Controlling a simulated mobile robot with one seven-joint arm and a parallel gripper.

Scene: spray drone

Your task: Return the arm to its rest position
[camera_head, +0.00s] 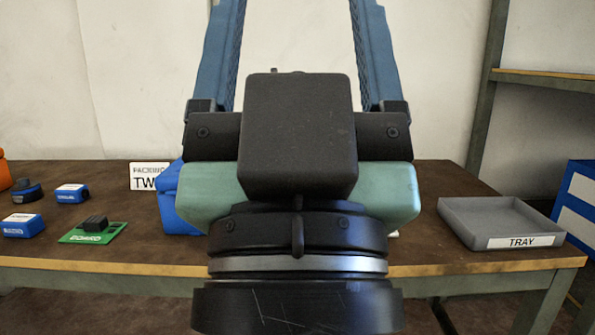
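My gripper (298,30) fills the middle of the head view, close to the camera and pointing up. Its two blue fingers stand wide apart, with only the pale wall showing between them. The fingertips run out of the top of the picture. The black and green gripper body hides the middle of the table (130,225) behind it.
A grey box labelled TRAY (500,219) stands empty at the table's right. At left are several small blue items, a green plate (93,233) with a black block, and a white sign (149,177). A blue object (172,205) is partly hidden behind my gripper.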

